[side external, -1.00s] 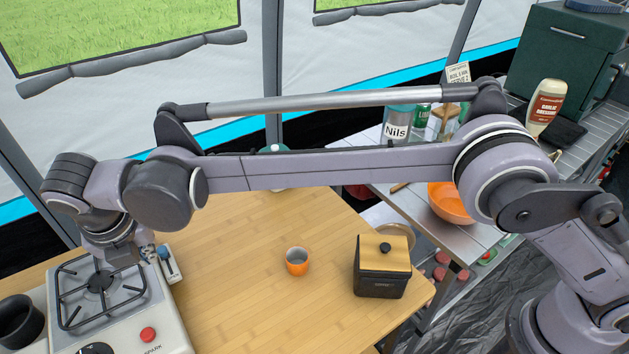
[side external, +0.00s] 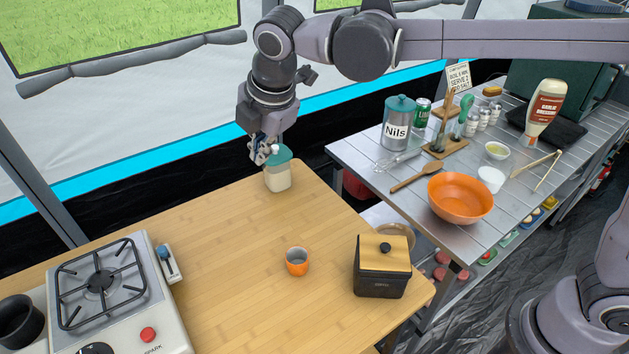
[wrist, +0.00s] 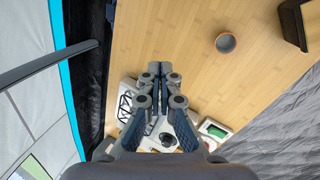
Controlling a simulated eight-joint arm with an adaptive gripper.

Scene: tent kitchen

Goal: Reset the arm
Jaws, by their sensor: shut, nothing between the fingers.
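My gripper (side external: 262,150) is high at the far side of the wooden table in the side external view, pointing down. In that view it overlaps the teal lid of a cream canister (side external: 278,174); I cannot tell how far apart they are. In the wrist view the fingers of my gripper (wrist: 158,78) are together and hold nothing. My arm reaches in from the upper right.
On the wooden table (side external: 220,240) are an orange cup (side external: 297,261), a black box with a wooden lid (side external: 382,267) and a camp stove (side external: 115,295). A metal side table (side external: 350,160) holds an orange bowl (side external: 460,197), a Nils canister (side external: 397,124) and bottles. The table's middle is mostly clear.

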